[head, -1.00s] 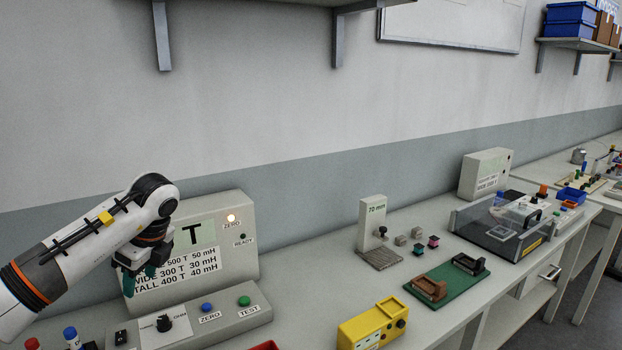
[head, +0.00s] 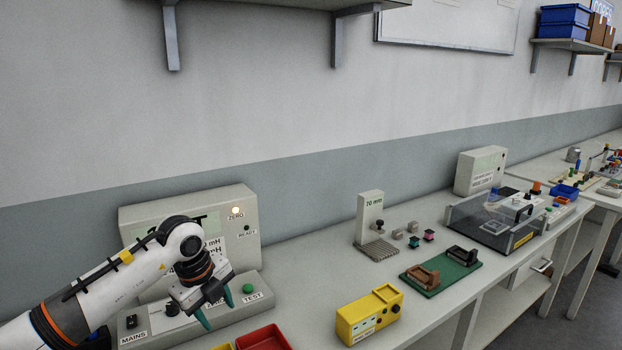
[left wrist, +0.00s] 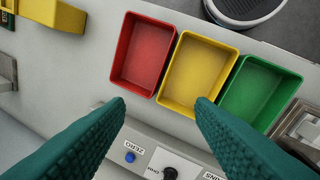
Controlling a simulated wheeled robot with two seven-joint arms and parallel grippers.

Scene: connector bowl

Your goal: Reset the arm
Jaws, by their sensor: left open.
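My left gripper (head: 217,309) is open and empty, with green fingers, in front of the grey tester box (head: 262,250) in the head view. In the left wrist view its two fingers (left wrist: 160,103) stand wide apart with nothing between them. Beyond the fingertips in that view are the red bin (left wrist: 143,55), the yellow bin (left wrist: 198,72) and the green bin (left wrist: 260,92), all empty. The arm hides part of the tester's panel in the head view. My right gripper is not in view.
A yellow box (head: 368,315) stands on the bench to the right of the tester. Behind it are a 70 mm gauge (head: 370,215) and a green board (head: 463,277) with brown and black holders. A clear-lidded case (head: 490,222) stands further right. A shelf (head: 290,2) hangs above.

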